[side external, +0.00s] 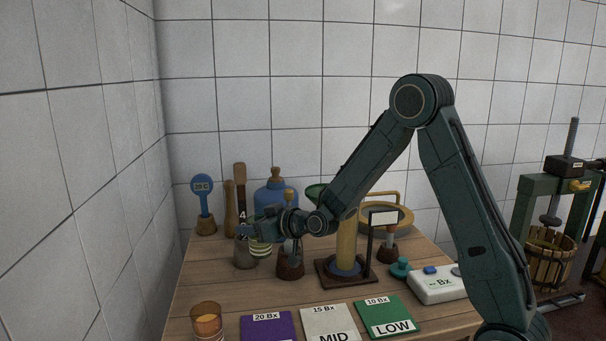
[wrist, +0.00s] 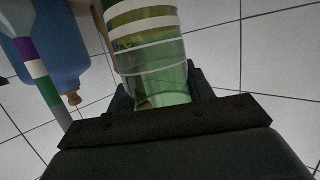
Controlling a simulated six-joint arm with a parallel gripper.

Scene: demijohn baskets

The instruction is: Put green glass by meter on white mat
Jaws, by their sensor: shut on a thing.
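The green glass (wrist: 148,52) has pale stripes and stands between my jaws in the wrist view. In the side view the striped glass (side external: 260,249) is small and partly covered by my gripper (side external: 256,232), which is shut on it. It looks about upright at the back left of the table; whether it touches the wood I cannot tell. The white mat (side external: 325,318), marked 15 Bx MID, lies at the front, empty. The meter (side external: 437,288) is a white box reading "-- Bx" with a blue button, at the right.
A purple mat (side external: 268,328) and a green mat (side external: 385,318) flank the white one. A grey pot (side external: 244,254), blue demijohn (side external: 271,196) and wooden stand (side external: 346,272) crowd the area around my gripper.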

